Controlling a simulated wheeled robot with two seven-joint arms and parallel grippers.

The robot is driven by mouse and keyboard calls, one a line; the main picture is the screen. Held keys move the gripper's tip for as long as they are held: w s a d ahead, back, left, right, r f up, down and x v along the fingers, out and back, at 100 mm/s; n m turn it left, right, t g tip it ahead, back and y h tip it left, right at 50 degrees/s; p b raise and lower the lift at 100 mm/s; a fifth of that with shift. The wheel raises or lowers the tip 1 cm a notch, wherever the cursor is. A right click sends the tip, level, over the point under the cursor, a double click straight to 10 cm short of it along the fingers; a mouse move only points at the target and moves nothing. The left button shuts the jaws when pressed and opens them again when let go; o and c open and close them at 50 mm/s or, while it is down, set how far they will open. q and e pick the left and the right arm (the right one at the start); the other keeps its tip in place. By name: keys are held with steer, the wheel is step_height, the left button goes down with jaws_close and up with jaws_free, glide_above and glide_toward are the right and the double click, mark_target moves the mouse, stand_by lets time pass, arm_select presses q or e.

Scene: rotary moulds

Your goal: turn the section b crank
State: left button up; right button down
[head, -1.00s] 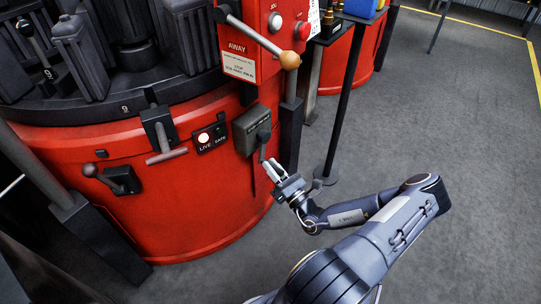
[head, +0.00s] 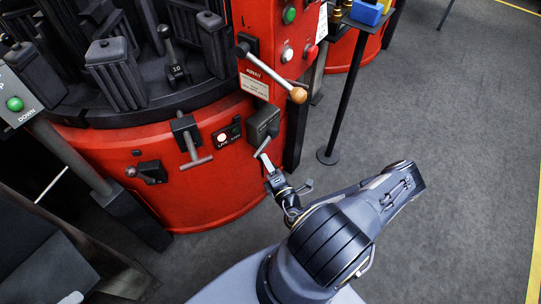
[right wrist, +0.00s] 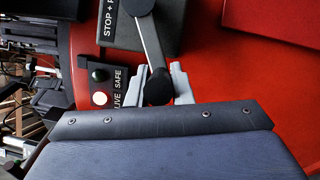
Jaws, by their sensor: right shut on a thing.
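A dark grey box (head: 262,122) is mounted on the red drum, with a short metal lever (head: 264,146) slanting down and left from its pivot. In the right wrist view the lever (right wrist: 150,42) ends in a black knob (right wrist: 158,88) between the two light grey fingers. My right gripper (head: 267,165) is shut on this knob. The box carries a label beginning "STOP +", the rest cut off. I see no "section b" marking that tells whether this is the named crank. My left gripper is not in view.
Left of the box are a LIVE/SAFE lamp panel (head: 227,136) with LIVE lit, a T-handle (head: 194,160) and a small black crank (head: 148,172). Above is a long lever with a wooden ball (head: 298,95). A thin stand (head: 345,90) rises to the right; grey floor beyond is open.

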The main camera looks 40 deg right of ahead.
steer(key=r+m+g+p, duration=0.1)
steer(key=r+m+p, duration=0.1)
steer(key=p, duration=0.1)
steer(key=r+m+g+p, duration=0.1)
steer(key=r+m+p, duration=0.1)
steer(key=p, duration=0.1)
steer(key=r+m+y+p, duration=0.1)
steer(key=r+m+p, duration=0.2)
steer(key=p, duration=0.1)
steer(key=shift+a+r+g, duration=0.1)
steer(key=shift+a+g, duration=0.15)
steer(key=shift+g, duration=0.15)
steer(key=shift+d+r+m+p, duration=0.2)
steer(key=shift+r+m+p, duration=0.35)
steer(key=shift+m+p, duration=0.2)
steer(key=shift+d+r+p, duration=0.25)
steer(key=shift+r+p, duration=0.05)
steer(key=shift+p, duration=0.2)
steer(key=shift+d, duration=0.1)
steer(key=c, duration=1.3)
jaws_free()
steer(key=v, duration=0.7)
steer(key=shift+s+r+b, duration=0.2)
steer(key=shift+s+b, duration=0.15)
